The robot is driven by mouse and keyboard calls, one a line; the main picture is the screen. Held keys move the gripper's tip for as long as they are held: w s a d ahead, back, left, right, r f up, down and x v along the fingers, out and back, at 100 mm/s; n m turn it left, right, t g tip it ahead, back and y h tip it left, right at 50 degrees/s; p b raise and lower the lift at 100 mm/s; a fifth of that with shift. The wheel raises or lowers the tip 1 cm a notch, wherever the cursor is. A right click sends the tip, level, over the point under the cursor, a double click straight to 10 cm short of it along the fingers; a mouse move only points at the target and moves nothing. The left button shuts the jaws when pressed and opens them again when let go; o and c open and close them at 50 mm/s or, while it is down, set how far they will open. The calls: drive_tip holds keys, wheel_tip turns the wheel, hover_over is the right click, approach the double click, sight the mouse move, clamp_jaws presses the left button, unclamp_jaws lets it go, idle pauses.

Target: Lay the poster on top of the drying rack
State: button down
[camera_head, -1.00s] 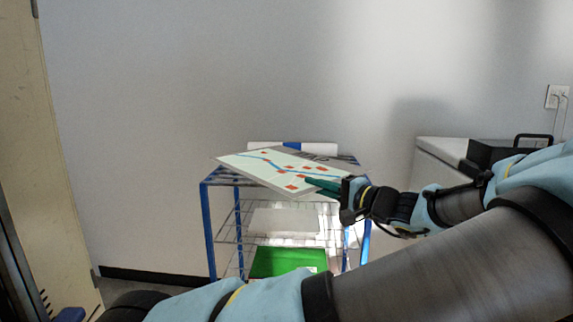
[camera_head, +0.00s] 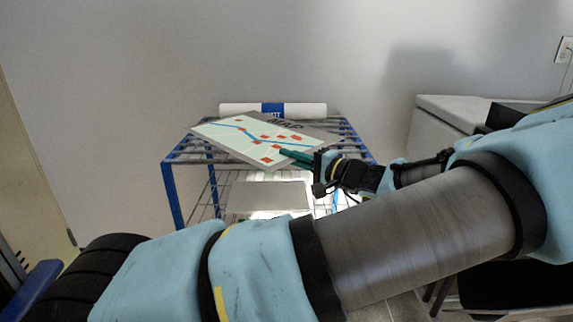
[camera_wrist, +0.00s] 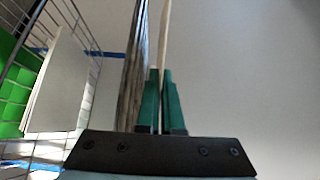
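The poster (camera_head: 250,137) is a pale sheet with a blue line and red patches. It is over the top of the blue-framed drying rack (camera_head: 170,185) in the head view, slightly skewed. Whether it touches the top shelf is unclear. My gripper (camera_head: 288,154) has green fingers shut on the poster's near right edge. In the wrist view my gripper (camera_wrist: 162,100) pinches the thin edge of the poster (camera_wrist: 164,40), seen nearly edge-on. A grey printed sheet (camera_head: 322,133) lies under the poster on the rack top.
A white roll with a blue band (camera_head: 235,110) lies along the rack's back edge. A pale sheet (camera_head: 270,197) is on a lower shelf; a green item (camera_wrist: 12,95) shows in the wrist view. A white cabinet (camera_head: 445,115) stands at the right. The wall is behind the rack.

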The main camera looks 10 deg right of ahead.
drive_tip(key=shift+f+p, duration=0.35)
drive_tip(key=shift+f, duration=1.85)
drive_tip(key=shift+f, duration=0.15)
drive_tip(key=c, duration=1.1)
unclamp_jaws()
drive_tip(key=b+v, duration=0.3)
drive_tip(key=v, duration=0.9)
